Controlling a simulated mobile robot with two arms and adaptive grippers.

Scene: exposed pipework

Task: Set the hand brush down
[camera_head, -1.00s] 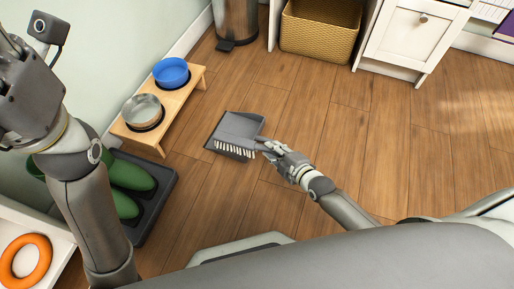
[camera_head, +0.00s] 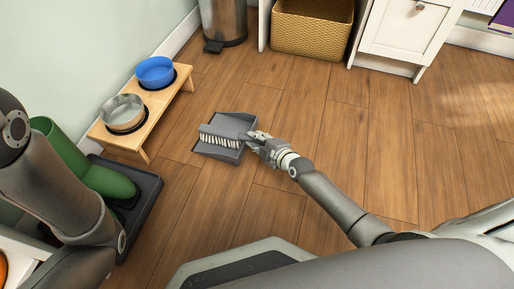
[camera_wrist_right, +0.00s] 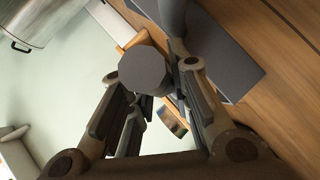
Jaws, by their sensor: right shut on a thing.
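The grey hand brush (camera_head: 220,136), with a row of pale bristles, is held by its handle in my right gripper (camera_head: 258,143). In the head view it lies across the grey dustpan (camera_head: 240,121) on the wooden floor. I cannot tell whether the bristles touch the pan. In the right wrist view the round end of the brush handle (camera_wrist_right: 145,70) is between the two fingers of the right gripper (camera_wrist_right: 160,106), and the dustpan (camera_wrist_right: 228,58) shows behind. Of my left arm only links show at the left edge; its gripper is out of view.
A wooden stand (camera_head: 158,118) with a blue bowl (camera_head: 156,71) and a metal bowl (camera_head: 122,112) stands left of the dustpan. Green boots (camera_head: 105,178) sit on a dark tray (camera_head: 148,195). A wicker basket (camera_head: 312,30) is at the back. The floor to the right is clear.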

